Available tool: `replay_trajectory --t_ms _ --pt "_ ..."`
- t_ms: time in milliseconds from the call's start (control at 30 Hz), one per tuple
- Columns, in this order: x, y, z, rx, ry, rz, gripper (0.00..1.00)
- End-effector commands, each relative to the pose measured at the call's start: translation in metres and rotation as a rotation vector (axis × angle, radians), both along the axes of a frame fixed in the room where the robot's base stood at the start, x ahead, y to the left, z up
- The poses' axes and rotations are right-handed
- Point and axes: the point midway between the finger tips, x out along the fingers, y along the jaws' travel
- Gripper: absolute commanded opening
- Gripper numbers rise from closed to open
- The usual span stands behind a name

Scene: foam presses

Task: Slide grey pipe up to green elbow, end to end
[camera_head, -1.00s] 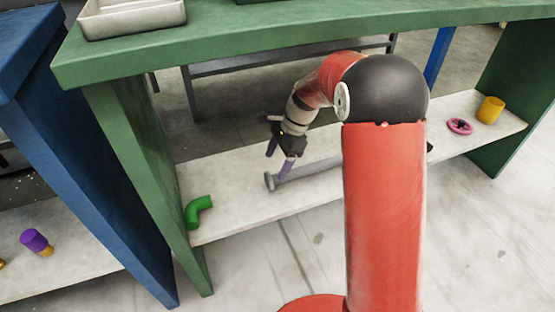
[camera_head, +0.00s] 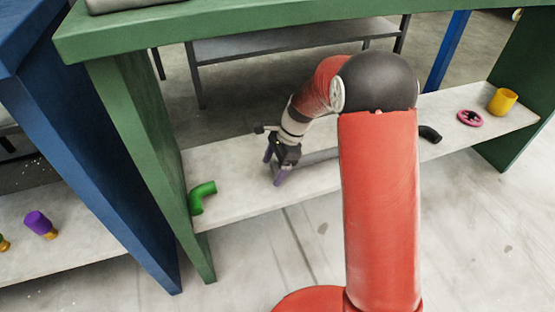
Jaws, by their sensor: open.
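The green elbow (camera_head: 203,195) lies at the left end of the pale lower shelf, close to the green side panel. The grey pipe (camera_head: 321,157) lies on the same shelf to the right of the elbow, with a clear gap between them. My gripper (camera_head: 275,166) is low over the shelf at the pipe's left end, its purple fingers apart. It hides that end of the pipe, and I cannot tell whether the fingers touch it. My red arm covers the shelf beyond the pipe's right part.
A black piece (camera_head: 430,134), a pink wheel (camera_head: 470,118) and a yellow cup (camera_head: 502,101) stand to the right on the lower shelf (camera_head: 236,165). The green tabletop (camera_head: 230,28) overhangs it. A purple piece (camera_head: 39,222) lies at far left.

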Motion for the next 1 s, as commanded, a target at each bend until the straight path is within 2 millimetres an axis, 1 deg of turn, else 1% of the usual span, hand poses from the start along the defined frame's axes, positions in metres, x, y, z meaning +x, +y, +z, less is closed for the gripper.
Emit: replay_trajectory --t_ms 300,367,833,1000 --pt "-0.0002 0.0012 -0.0021 0.000 -0.001 0.001 0.75" --pt "-0.0002 0.0012 -0.0020 0.000 -0.001 0.001 0.69" --pt "-0.0001 0.0010 -0.0018 0.000 -0.001 0.000 0.07" --pt "-0.0001 0.0008 -0.0017 0.000 -0.001 0.001 0.07"
